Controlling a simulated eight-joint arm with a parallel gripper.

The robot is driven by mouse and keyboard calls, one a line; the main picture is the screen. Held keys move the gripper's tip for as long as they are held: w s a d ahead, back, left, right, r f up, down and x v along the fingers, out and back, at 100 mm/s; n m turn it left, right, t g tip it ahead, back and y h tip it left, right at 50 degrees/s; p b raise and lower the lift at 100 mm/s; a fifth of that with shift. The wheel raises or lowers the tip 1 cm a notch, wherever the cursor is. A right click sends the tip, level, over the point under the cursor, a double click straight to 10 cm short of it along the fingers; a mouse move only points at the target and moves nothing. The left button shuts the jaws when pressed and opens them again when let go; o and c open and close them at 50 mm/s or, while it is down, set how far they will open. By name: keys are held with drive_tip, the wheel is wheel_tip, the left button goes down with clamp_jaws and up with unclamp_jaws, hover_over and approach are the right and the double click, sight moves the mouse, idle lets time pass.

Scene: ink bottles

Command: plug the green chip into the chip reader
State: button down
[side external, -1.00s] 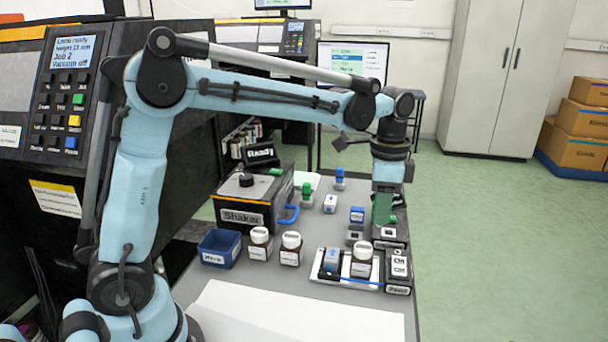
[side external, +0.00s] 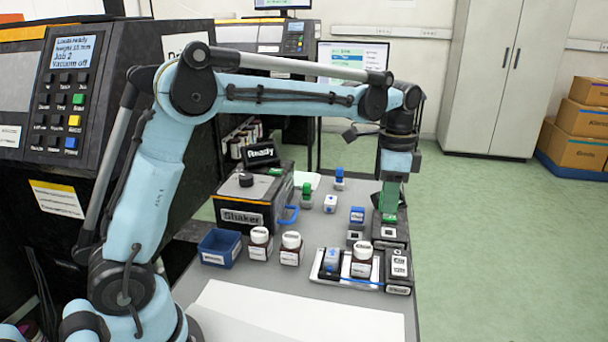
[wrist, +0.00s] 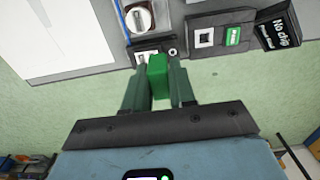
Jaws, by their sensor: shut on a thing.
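The green chip (wrist: 157,76) is a small bright green block between my two fingers in the wrist view. My gripper (wrist: 158,90) is shut on it. In the side view my gripper (side external: 391,198) points down over the table's right side, and I cannot separate the chip from the greenish fingers there. The chip reader (wrist: 205,38) seems to be the dark box with a white square frame and a green label, beyond and right of the held chip in the wrist view. It also shows below my gripper in the side view (side external: 390,233). The chip looks apart from it.
A "No chip" display (wrist: 278,29) stands beside the reader. A tray (side external: 320,275) with a bottle, a switch box (side external: 398,268), white-capped bottles (side external: 291,248), a blue bin (side external: 220,248) and a shaker (side external: 242,213) share the table. Its front (side external: 300,315) holds a white sheet.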

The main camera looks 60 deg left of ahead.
drive_tip(key=shift+w+a+f, duration=0.75)
drive_tip(key=shift+w+f, duration=0.45)
drive_tip(key=shift+f, duration=0.45)
drive_tip(key=shift+w+a+f, duration=0.8)
drive_tip(key=shift+w+f, duration=0.45)
drive_tip(key=shift+f, duration=0.45)
drive_tip(key=shift+w+a+f, duration=0.75)
drive_tip(key=shift+w+f, duration=0.45)
drive_tip(key=shift+f, duration=0.45)
drive_tip(key=shift+f, duration=0.7)
drive_tip(key=shift+c, duration=2.3)
unclamp_jaws()
wheel_tip(320, 180, up, 7)
